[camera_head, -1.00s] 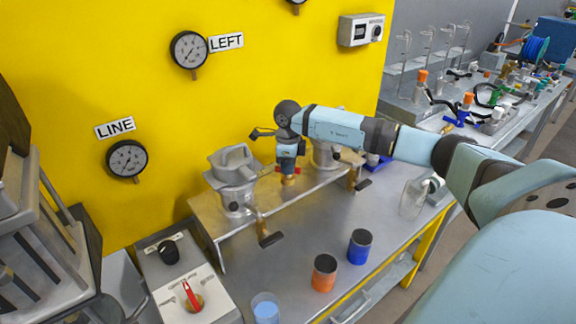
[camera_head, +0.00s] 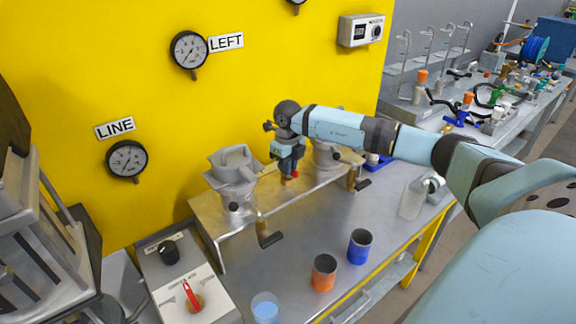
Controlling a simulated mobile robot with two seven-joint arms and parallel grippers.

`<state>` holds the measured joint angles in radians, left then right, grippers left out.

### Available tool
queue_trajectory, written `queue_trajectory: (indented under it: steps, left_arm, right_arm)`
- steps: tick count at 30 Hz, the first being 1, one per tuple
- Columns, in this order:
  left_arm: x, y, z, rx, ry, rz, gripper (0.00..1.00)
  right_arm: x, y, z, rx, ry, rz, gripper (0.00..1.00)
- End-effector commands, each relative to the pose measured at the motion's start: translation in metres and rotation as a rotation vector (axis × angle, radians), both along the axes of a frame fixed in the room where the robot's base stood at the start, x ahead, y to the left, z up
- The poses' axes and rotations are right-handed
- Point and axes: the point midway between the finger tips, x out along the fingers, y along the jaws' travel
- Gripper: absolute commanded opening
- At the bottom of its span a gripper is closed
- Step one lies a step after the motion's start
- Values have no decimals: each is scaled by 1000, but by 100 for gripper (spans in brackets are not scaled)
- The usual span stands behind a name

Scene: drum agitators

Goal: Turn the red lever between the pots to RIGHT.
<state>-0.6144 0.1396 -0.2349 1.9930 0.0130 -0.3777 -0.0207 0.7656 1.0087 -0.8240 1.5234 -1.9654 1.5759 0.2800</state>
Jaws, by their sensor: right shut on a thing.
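Two grey metal pots stand on the raised metal shelf (camera_head: 213,216): the left pot (camera_head: 232,178) in clear view and the right pot (camera_head: 326,158) partly behind my arm. Between them, the red lever (camera_head: 295,174) sits on a brass fitting. Only a small red end of it shows. My right gripper (camera_head: 289,172) points down from above and is shut on the lever, hiding most of it. Which way the lever points is hard to tell. My left gripper is not in view.
An orange cup (camera_head: 324,273), a blue cup (camera_head: 360,247) and a clear cup with blue contents (camera_head: 265,308) stand in front. A control box with a red-pointer knob (camera_head: 192,297) is at lower left. Gauges labelled LEFT (camera_head: 189,50) and LINE (camera_head: 127,159) hang on the yellow wall.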

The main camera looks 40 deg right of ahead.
Motion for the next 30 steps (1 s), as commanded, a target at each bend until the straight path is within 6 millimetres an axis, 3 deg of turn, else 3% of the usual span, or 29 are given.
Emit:
queue_trajectory:
  steps: [18,30]
  left_arm:
    - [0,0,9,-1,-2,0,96]
    - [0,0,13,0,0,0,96]
  right_arm:
    - [1,0,2,0,-3,-583,0]
    - [1,0,1,1,-1,-875,0]
